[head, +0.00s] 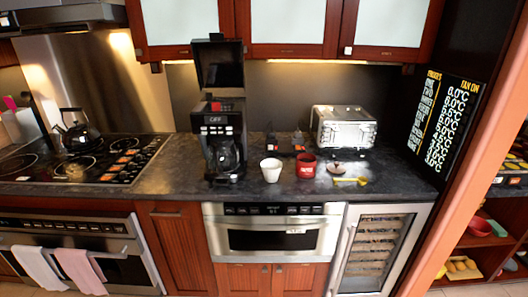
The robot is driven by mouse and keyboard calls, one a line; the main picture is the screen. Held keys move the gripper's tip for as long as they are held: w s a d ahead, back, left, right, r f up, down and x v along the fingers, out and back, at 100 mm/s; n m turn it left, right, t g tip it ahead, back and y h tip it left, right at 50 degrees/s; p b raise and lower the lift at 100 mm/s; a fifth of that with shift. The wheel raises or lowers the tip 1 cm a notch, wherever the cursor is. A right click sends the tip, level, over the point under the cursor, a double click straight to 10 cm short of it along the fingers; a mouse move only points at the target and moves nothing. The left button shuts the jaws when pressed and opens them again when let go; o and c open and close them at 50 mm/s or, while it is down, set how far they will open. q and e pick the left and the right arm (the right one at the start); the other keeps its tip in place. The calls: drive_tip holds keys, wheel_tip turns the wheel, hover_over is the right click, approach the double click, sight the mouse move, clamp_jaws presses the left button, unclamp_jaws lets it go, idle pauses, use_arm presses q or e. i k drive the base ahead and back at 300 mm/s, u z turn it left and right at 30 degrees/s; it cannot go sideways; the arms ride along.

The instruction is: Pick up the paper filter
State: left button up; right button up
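A small white, cup-shaped thing (271,170) stands on the dark counter, right of the coffee maker; it looks like the paper filter, but it is too small to be sure. The black coffee maker (220,125) stands with its lid (219,64) raised and a glass carafe (224,156) in its lower part. Something red shows at the top of its body. Neither of my grippers is in the head view.
A red mug (306,166) stands just right of the white thing. A yellow scoop (351,181) and a small lidded dish (336,168) lie further right, before a silver toaster (343,127). A kettle (76,131) sits on the stove. Upper cabinets (295,25) overhang the counter.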

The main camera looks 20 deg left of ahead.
sight(271, 172)
drive_tip(key=k, duration=1.2)
drive_tip(key=z, duration=0.45)
drive_tip(key=i, duration=0.3)
drive_tip(key=z, duration=0.7)
drive_tip(key=i, duration=1.35)
drive_tip(key=z, duration=0.4)
drive_tip(key=i, duration=1.3)
drive_tip(key=u, duration=0.8)
drive_tip(key=i, duration=0.75)
drive_tip(key=u, duration=1.45)
drive_tip(key=i, duration=0.6)
drive_tip(key=u, duration=0.5)
